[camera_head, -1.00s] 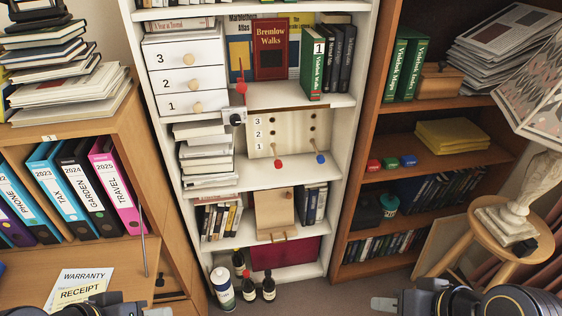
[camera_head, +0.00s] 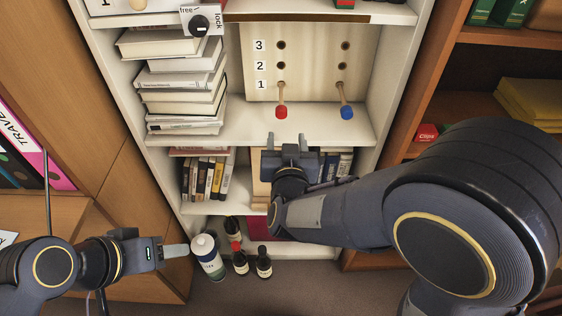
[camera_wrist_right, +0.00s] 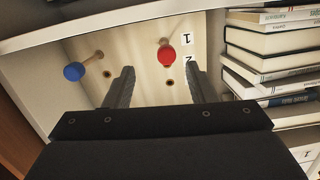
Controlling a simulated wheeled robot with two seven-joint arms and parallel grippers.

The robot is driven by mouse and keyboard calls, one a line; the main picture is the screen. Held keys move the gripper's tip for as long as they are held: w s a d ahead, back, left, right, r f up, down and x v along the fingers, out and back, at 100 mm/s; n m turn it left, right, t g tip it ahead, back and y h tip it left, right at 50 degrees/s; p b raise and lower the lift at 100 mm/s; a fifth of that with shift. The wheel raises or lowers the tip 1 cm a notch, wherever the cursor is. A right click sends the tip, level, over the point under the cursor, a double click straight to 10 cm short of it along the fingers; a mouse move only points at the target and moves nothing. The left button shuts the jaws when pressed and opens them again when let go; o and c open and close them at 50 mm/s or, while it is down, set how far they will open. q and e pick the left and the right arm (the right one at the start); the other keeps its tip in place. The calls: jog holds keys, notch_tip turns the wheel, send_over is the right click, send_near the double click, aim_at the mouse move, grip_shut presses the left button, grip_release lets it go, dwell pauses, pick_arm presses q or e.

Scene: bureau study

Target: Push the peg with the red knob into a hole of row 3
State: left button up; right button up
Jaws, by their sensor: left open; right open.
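The pale peg board (camera_head: 313,60) stands in the shelf bay, with two columns of holes labelled 3, 2, 1 from the top. The peg with the red knob (camera_head: 281,112) sticks out of the left row 1 hole. The row 3 holes, left (camera_head: 281,45) and right (camera_head: 346,45), are empty. My right gripper (camera_head: 287,139) is open and empty, just below and in front of the red knob. In the right wrist view, the red knob (camera_wrist_right: 167,54) shows between the fingertips' directions, apart from both fingers. My left gripper (camera_head: 174,251) is open and empty at lower left.
A peg with a blue knob (camera_head: 347,112) sticks out of the right row 1 hole. Stacked books (camera_head: 182,85) stand close left of the board. A shelf edge (camera_head: 300,18) runs above it. Bottles (camera_head: 240,260) stand on the floor near my left gripper.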

aim_at(281, 116)
pick_arm(q)
jog(key=shift+f+b, duration=0.8)
jog(key=shift+f, duration=0.4)
pick_arm(e)
jog(key=shift+n+t+h, duration=0.3)
jog(key=shift+t, duration=0.4)
jog(key=shift+w+a, duration=0.2)
jog(key=shift+w, duration=1.55)
jog(key=shift+w+a, duration=0.2)
jog(key=shift+w, duration=1.5)
jog(key=shift+w+a, duration=0.2)
jog(key=shift+w, duration=1.55)
jog(key=shift+c, duration=0.3)
jog(key=c, duration=1)
